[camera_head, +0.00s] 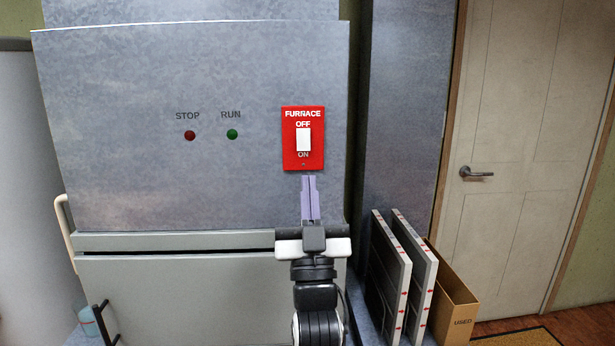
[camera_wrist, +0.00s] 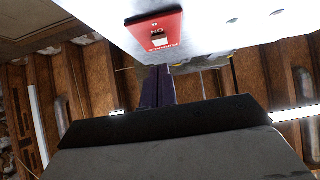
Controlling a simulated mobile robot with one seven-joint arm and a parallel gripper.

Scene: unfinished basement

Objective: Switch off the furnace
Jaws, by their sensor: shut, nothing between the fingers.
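The furnace (camera_head: 90,190) is a large grey metal cabinet. A red switch plate (camera_head: 289,150) on its upper front reads FURNACE, with OFF above and ON below a white rocker (camera_head: 303,140). I cannot tell which way the rocker is tipped. The plate also shows in the wrist view (camera_wrist: 172,25), at the top. My gripper (camera_head: 309,180) has its purple fingers together and empty, pointing up just below the plate in the head view. In the wrist view the fingers (camera_wrist: 157,72) also stand below the plate. They look apart from the rocker.
A red STOP lamp (camera_head: 190,135) and a green RUN lamp (camera_head: 232,134) are left of the plate. Framed filter panels (camera_head: 400,280) and a cardboard box marked USED (camera_head: 455,300) stand at lower right. A closed door (camera_head: 510,150) is at right.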

